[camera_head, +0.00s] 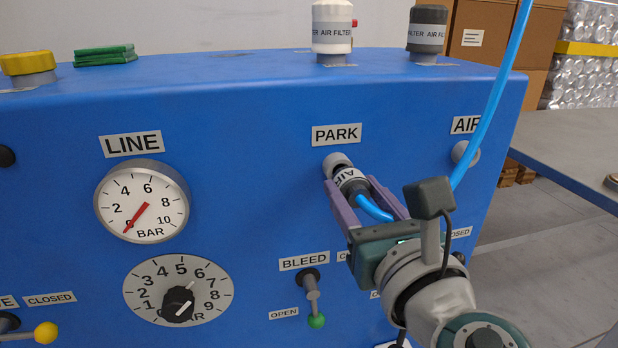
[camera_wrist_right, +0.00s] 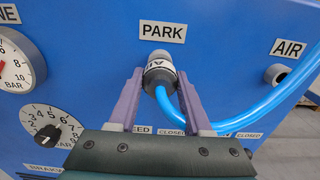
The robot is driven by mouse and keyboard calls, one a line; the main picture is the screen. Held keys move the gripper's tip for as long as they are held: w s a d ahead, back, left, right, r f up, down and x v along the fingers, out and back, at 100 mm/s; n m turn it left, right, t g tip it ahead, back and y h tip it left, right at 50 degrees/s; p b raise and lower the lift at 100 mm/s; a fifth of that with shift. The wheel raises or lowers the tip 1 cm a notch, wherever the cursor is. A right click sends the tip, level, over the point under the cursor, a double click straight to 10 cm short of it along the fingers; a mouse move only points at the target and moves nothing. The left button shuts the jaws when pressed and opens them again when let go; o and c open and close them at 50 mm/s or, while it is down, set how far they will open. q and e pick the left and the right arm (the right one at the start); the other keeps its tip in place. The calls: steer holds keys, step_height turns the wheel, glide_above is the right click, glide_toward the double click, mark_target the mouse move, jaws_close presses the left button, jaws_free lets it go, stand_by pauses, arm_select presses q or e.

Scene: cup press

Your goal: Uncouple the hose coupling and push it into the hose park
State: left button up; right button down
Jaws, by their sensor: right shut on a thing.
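My right gripper (camera_head: 364,197) is shut on the hose coupling (camera_head: 351,180), a dark grey body with a white AIR band. The coupling is at the hose park (camera_head: 337,161), a grey stub under the PARK label; the two line up end to end. I cannot tell how deep it sits. In the right wrist view the coupling (camera_wrist_right: 160,73) is between the purple fingers (camera_wrist_right: 159,88), just in front of the park stub (camera_wrist_right: 158,56). A blue hose (camera_head: 492,100) runs from it. The AIR port (camera_head: 464,153) at the right has no coupling on it. My left gripper is not in view.
The blue panel (camera_head: 250,120) carries a LINE gauge (camera_head: 142,201) reading near 0, a dial (camera_head: 178,292) and a BLEED lever (camera_head: 312,296) with a green knob close to my right gripper. Air filters (camera_head: 332,28) stand on top. The hose loops past the AIR port.

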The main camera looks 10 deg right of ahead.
steer(key=shift+w, duration=1)
steer(key=shift+c, duration=1.3)
jaws_free()
steer(key=s, duration=1)
steer(key=shift+d+p, duration=0.15)
steer(key=shift+p, duration=0.2)
